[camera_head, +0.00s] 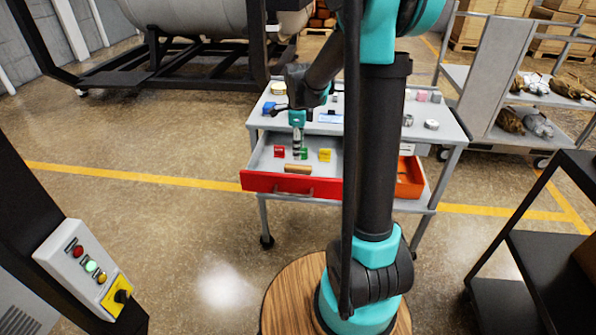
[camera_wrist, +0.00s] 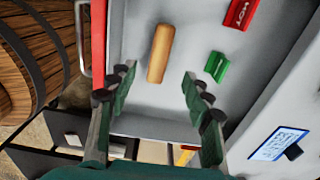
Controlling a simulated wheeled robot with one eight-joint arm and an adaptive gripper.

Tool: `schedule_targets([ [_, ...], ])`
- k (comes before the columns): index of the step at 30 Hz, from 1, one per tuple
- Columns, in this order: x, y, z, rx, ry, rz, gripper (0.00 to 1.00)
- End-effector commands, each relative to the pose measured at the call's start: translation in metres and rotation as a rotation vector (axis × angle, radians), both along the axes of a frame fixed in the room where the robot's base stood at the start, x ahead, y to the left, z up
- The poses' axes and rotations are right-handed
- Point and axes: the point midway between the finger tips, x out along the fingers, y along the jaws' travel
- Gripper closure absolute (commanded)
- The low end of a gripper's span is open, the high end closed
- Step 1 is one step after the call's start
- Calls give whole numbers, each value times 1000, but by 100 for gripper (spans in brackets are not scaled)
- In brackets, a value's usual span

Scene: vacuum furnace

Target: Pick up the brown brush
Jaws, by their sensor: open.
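The brown brush (camera_head: 298,169) lies flat in the open red-fronted drawer (camera_head: 290,184), close to its front wall. In the wrist view the brush (camera_wrist: 159,53) is a plain tan-brown bar, upright in the picture. My gripper (camera_head: 297,153) is over the drawer, just behind the brush in the head view. In the wrist view my open gripper (camera_wrist: 160,76) has a finger to either side of the brush's lower end, with nothing held. I cannot tell the remaining height above the brush.
A red block (camera_head: 280,152), a green block (camera_wrist: 217,66) and a yellow block (camera_head: 325,155) lie in the drawer near the brush. An open orange drawer (camera_head: 409,178) is at right. Small items stand on the grey cart top (camera_head: 440,115). A control box (camera_head: 85,262) is at lower left.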

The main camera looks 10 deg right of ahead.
Motion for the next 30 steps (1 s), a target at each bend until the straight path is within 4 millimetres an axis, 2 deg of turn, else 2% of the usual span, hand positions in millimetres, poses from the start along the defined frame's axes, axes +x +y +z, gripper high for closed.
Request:
schedule_targets([
  [3, 0, 0, -20, 0, 0, 0, 50],
  [13, 0, -1, -45, 0, 0, 0, 50],
  [21, -1, -2, -81, 0, 0, 1, 50],
  [30, -1, -2, -90, 0, 0, 1, 50],
])
